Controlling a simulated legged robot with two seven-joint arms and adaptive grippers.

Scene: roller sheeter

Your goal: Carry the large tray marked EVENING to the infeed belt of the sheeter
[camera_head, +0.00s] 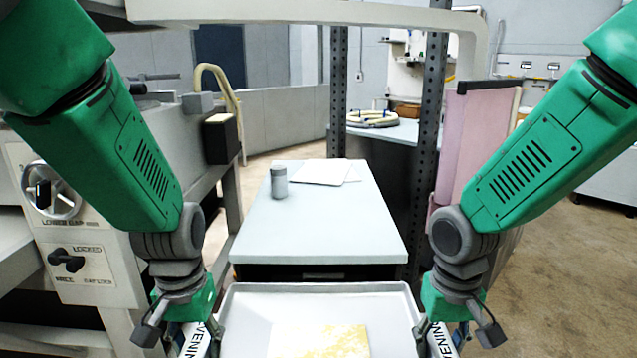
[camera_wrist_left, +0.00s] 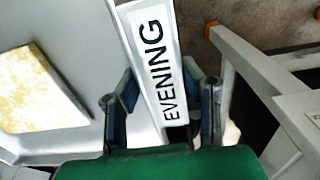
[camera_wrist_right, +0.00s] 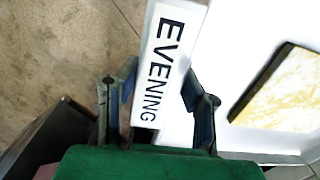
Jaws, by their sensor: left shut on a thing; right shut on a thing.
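The large pale tray (camera_head: 315,289) is at the bottom centre of the head view, in front of me. A flat yellow-and-white slab (camera_head: 318,341) lies in it. My left gripper (camera_head: 188,338) is shut on the tray's left side, by an EVENING label (camera_wrist_left: 157,65). My right gripper (camera_head: 446,338) is shut on its right side, by another EVENING label (camera_wrist_right: 168,62). The tray's near edge is cut off. The sheeter (camera_head: 85,262) stands at the left with a handwheel and a lock knob. I cannot clearly make out its infeed belt.
A grey-topped table (camera_head: 315,230) lies just beyond the tray, with a grey canister (camera_head: 279,182) and white sheets (camera_head: 325,172) on it. Dark perforated posts (camera_head: 428,130) and a pink panel (camera_head: 462,145) stand behind it. Open floor (camera_head: 570,250) shows at the right.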

